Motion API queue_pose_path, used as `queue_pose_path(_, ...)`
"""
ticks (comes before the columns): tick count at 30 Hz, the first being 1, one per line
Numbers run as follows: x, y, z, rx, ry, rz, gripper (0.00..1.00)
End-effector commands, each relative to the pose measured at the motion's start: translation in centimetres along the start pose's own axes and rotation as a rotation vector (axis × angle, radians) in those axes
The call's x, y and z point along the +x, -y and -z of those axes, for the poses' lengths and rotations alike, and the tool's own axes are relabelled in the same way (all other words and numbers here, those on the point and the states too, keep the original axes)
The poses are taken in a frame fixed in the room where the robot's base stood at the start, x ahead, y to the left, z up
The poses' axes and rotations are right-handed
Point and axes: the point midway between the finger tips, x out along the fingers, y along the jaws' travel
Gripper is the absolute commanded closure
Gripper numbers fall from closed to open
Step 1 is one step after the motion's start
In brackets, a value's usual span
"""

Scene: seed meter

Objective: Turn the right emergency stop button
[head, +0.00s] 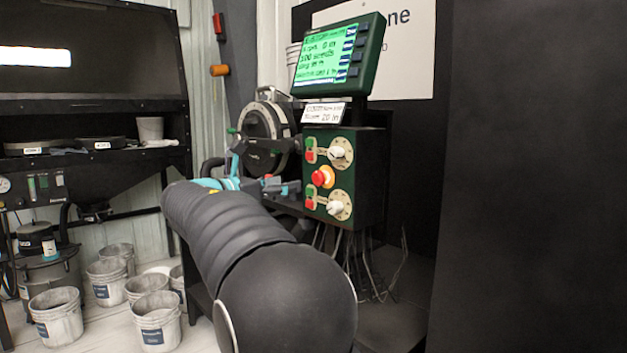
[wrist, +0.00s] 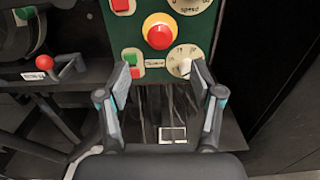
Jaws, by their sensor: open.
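The emergency stop button (head: 323,177) is a red mushroom head in a yellow-orange ring. It sits mid-height on the dark green control panel (head: 349,147); no other button of this kind is clear. In the wrist view the red button (wrist: 159,32) is at top centre, facing the camera. My gripper (wrist: 161,80) is open and empty, its two fingers spread wide. The fingertips lie below the button in that view, over the panel's lower edge, and do not touch the button. In the head view my gripper is small, left of the panel and partly hidden by my arm.
Speed dials (head: 340,153) and red and green push buttons sit close above and below the stop button. A lit screen (head: 328,58) is above the panel; cables hang below. A red ball knob (wrist: 44,62) stands at left. Buckets (head: 57,316) stand on the floor.

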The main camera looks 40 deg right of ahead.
Motion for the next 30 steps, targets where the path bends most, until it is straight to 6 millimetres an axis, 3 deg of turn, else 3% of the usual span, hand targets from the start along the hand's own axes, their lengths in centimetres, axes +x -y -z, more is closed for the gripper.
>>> queue_pose_path(9, 6.0, 0.1, 0.0, 0.001, -0.001, 0.002, 0.34)
queue_pose_path(15, 8.7, 0.0, 0.0, 0.001, -0.001, 0.001, 0.34)
queue_pose_path(29, 9.8, 0.0, 0.1, 0.001, -0.001, -0.001, 0.34)
queue_pose_path(30, 9.8, 0.0, 0.1, 0.001, -0.001, -0.001, 0.39)
